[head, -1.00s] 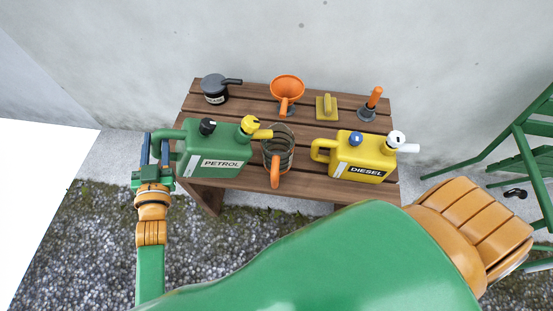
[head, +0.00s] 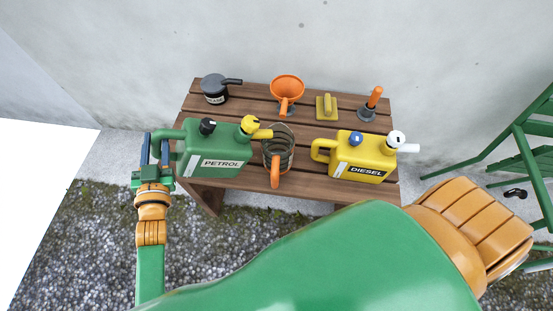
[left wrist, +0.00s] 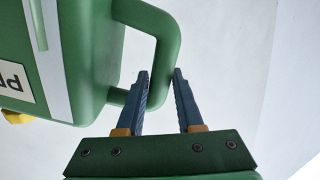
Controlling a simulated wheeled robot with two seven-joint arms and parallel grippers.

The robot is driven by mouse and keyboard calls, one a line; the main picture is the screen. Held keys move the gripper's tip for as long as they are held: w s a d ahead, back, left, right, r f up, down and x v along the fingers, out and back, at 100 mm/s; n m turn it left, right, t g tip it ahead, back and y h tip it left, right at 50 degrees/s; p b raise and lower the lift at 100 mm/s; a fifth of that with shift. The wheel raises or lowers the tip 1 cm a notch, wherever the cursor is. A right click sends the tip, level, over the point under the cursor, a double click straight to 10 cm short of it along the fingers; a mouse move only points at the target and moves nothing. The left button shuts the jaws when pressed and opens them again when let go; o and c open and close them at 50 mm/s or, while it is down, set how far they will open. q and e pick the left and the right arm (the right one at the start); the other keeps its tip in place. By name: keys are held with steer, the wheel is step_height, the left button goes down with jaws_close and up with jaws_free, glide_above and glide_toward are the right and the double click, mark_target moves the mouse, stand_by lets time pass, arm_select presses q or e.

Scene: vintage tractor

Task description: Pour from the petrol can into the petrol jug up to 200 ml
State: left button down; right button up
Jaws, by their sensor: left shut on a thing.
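The green petrol can (head: 215,149) stands upright on the bench at its left end, with a yellow cap and yellow spout (head: 262,134) pointing right. The jug (head: 279,148), see-through with an orange handle, stands just right of the can, close under the spout tip; I cannot read a label or a fill level on it. My left gripper (head: 155,148) is shut on the can's handle at its left side. In the left wrist view the two blue fingers (left wrist: 163,85) are on either side of the green handle (left wrist: 165,45). My right gripper is out of view.
The wooden bench (head: 310,187) also holds a yellow diesel can (head: 363,158), a dark grey can (head: 214,90), an orange funnel (head: 287,88), a yellow block (head: 326,106) and an orange-handled tool (head: 371,102). A wall stands behind; green chair legs (head: 520,150) are at right. My large arm covers the foreground.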

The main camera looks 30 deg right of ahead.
mark_target(155, 132)
arm_select(q)
steer(key=shift+s+d+r+m+p, duration=0.1)
steer(key=shift+d+r+m+p, duration=0.15)
steer(key=shift+r+p, duration=0.45)
steer(key=shift+d+r+m+p, duration=0.15)
steer(key=shift+r+m+p, duration=0.2)
steer(key=shift+r+p, duration=0.35)
stand_by(3.3)
steer(key=shift+d+r, duration=0.1)
steer(key=shift+r, duration=0.15)
steer(key=shift+r+p, duration=0.15)
steer(key=shift+p, duration=0.25)
stand_by(1.2)
steer(key=shift+d+r+m+p, duration=0.2)
steer(key=shift+r+m+p, duration=0.1)
steer(key=shift+p, duration=0.05)
stand_by(1.1)
